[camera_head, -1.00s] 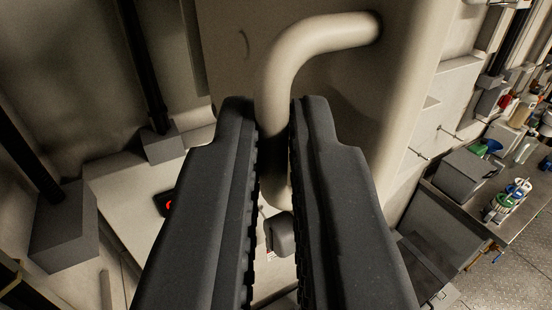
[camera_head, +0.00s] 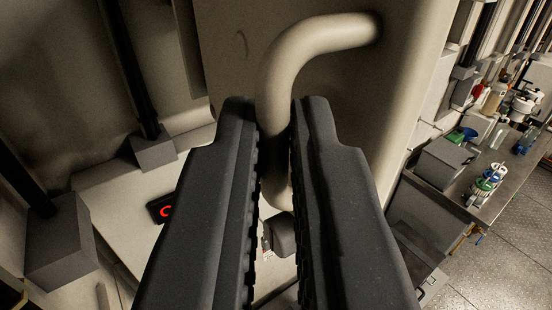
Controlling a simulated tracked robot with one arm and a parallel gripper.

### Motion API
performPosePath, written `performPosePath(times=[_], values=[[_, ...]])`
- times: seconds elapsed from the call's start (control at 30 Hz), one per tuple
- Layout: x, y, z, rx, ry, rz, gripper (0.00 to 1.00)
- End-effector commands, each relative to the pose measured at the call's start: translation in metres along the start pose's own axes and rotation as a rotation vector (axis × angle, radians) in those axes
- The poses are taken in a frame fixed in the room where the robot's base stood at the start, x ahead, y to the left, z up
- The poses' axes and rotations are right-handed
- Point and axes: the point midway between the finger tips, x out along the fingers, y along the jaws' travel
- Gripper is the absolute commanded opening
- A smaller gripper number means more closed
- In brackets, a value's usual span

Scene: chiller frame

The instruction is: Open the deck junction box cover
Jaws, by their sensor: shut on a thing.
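A beige cover panel (camera_head: 235,75) fills the upper middle of the view. A thick, curved beige handle (camera_head: 300,45) stands out from it, its upper end joined to the panel at the right. My gripper (camera_head: 275,120) is shut on the lower run of this handle, one dark ridged finger on each side. The handle's lower end shows between the fingers, above a small dark knob or latch (camera_head: 280,235). The fingers hide part of what lies below and behind the handle.
A small black device with a red mark (camera_head: 162,208) sits on a pale surface at the left. Dark posts on grey blocks (camera_head: 153,148) stand at the left. A metal bench (camera_head: 497,175) with a grey box, bottles and other items is at the right, above a patterned floor.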

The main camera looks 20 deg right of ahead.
Motion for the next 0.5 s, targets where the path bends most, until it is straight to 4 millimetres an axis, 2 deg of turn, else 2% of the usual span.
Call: performPosePath(times=[0.23, 0.27, 0.3, 0.5], values=[[0.0035, 0.0013, 0.0014, -0.002, -0.002, 0.006, 0.0], [0.0036, 0.0014, 0.0014, -0.002, -0.003, 0.007, 0.16], [0.0037, 0.0014, 0.0014, -0.002, -0.002, 0.007, 0.27], [0.0036, 0.0015, 0.001, -0.001, -0.002, 0.007, 0.29]])
